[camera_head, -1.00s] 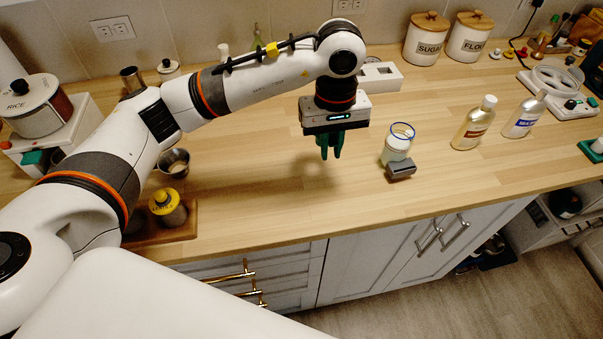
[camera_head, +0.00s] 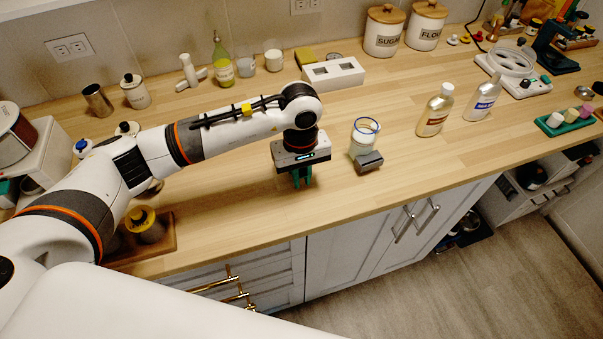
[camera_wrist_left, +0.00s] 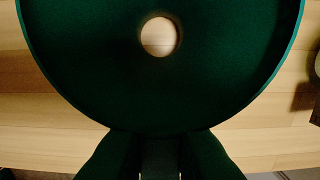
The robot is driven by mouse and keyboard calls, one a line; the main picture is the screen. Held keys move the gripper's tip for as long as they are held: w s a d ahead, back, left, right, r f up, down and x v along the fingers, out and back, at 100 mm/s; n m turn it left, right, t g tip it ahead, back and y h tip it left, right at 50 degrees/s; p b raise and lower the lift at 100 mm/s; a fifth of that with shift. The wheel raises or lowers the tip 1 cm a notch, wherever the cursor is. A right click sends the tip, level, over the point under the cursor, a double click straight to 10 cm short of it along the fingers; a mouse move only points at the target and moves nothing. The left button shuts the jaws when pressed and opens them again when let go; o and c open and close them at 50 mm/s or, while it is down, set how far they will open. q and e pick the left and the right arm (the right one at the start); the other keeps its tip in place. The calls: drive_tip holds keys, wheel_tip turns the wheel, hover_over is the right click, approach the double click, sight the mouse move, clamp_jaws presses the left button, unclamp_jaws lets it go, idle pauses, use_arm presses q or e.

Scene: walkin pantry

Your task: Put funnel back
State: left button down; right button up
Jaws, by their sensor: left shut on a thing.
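My left gripper (camera_head: 301,182) hangs pointing down above the wooden counter, left of the jar and near the front edge. It is shut on the green funnel (camera_wrist_left: 85,65). In the left wrist view the funnel is a wide, dark green bowl with a round hole through which the counter shows. Its rim is at the fingers, at the bottom of that view. In the head view only a little green shows below the gripper, and I cannot make out the funnel's shape there. My right gripper is not in view.
A blue-rimmed jar (camera_head: 362,143) stands right of the gripper, behind a grey block (camera_head: 369,162). A white block with two openings (camera_head: 334,75) is at the back. Two bottles, one amber (camera_head: 435,112), stand farther right.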

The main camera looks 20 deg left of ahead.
use_arm(q)
drive_tip(key=c, duration=1.4)
unclamp_jaws()
drive_tip(key=shift+f, duration=0.1)
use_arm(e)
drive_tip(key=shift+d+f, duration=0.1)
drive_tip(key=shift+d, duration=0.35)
use_arm(q)
drive_tip(key=shift+r, duration=0.25)
drive_tip(key=shift+w+r, duration=0.1)
drive_tip(key=shift+r, duration=0.2)
drive_tip(key=r+b, duration=0.1)
drive_tip(key=r, duration=0.4)
drive_tip(key=r+b, duration=0.2)
drive_tip(key=r, duration=0.3)
drive_tip(key=shift+w+a+r, duration=0.15)
drive_tip(key=shift+w+r, duration=0.05)
drive_tip(key=shift+r, duration=0.4)
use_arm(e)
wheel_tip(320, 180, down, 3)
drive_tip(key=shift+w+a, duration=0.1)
